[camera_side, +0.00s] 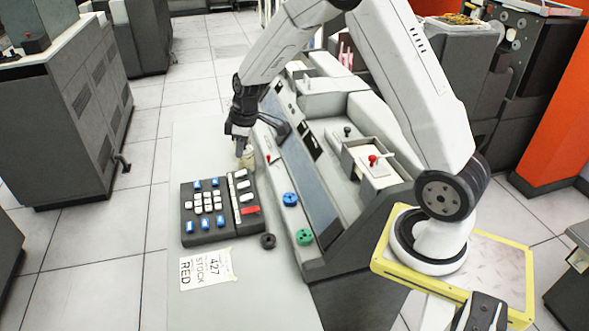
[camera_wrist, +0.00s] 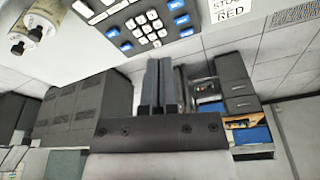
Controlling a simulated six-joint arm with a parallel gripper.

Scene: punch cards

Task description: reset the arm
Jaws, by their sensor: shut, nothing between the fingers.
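My gripper (camera_side: 240,148) hangs at the end of my arm above the far end of the light desk (camera_side: 200,308), beside the keypad. In the wrist view the two dark fingers of my gripper (camera_wrist: 160,62) are together with nothing between them. The dark keypad (camera_side: 218,234) has blue, white and red keys; part of it also shows in the wrist view (camera_wrist: 132,36). A small beige cylindrical object (camera_side: 248,161) is just below the fingertips in the side view; I cannot tell from there whether they touch it.
A paper note (camera_side: 205,269) reading "427 STOCK RED" lies in front of the keypad. Blue (camera_side: 290,199), green (camera_side: 304,237) and dark (camera_side: 268,241) round parts lie to its right.

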